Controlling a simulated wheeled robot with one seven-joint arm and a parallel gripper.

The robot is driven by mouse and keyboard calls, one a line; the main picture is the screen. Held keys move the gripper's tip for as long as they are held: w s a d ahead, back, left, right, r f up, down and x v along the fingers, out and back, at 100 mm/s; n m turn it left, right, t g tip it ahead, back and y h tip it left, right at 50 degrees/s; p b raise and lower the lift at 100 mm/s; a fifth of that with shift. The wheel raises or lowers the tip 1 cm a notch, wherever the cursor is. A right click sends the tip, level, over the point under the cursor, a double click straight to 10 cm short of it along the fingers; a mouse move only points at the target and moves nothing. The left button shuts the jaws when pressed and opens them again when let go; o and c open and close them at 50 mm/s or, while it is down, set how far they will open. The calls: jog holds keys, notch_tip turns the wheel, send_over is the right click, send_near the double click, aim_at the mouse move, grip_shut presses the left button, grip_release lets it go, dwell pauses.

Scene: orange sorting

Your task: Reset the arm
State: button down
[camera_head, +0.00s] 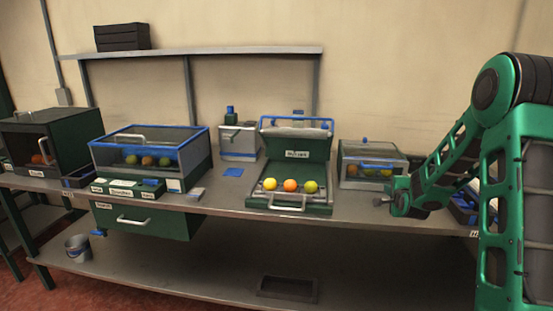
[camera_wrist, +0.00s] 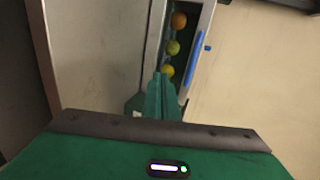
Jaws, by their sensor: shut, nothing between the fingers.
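My green arm reaches in from the right in the head view. My gripper (camera_head: 382,201) is low over the front of the bench, in front of the clear-sided box (camera_head: 348,178) on the right. In the wrist view my gripper (camera_wrist: 162,78) has its green fingers together with nothing between them. Beyond the fingertips lies a narrow container with an orange fruit (camera_wrist: 179,20), a green fruit (camera_wrist: 173,47) and a yellow fruit (camera_wrist: 168,71) in a row. I cannot tell whether the fingers touch that container.
An open green case (camera_head: 257,202) holds yellow, orange and green fruits mid-bench. A blue-rimmed clear box (camera_head: 190,150) with fruits and a dark box (camera_head: 65,130) stand to the left. A shelf (camera_head: 220,50) runs behind. A bucket (camera_head: 77,248) and a tray (camera_head: 287,290) are below.

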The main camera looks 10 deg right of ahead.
jog(key=s+a+r+n+g+y, duration=0.1)
jog(key=s+a+n+g, duration=0.2)
jog(key=s, duration=1.4)
jog(key=s+a+r+n+g+y, duration=0.1)
jog(key=s+a+n+g, duration=0.3)
jog(key=s, duration=1.4)
jog(key=s+a+r+n+g+y, duration=0.2)
jog(key=s+a+n+g, duration=0.2)
jog(key=s, duration=1.3)
jog(key=n+g, duration=0.2)
jog(key=n, duration=0.1)
jog(key=shift+s+a+r+g, duration=0.2)
jog(key=shift+a+r+g, duration=0.05)
jog(key=shift+g, duration=0.15)
jog(key=shift+w+f, duration=0.25)
jog(key=shift+w, duration=0.35)
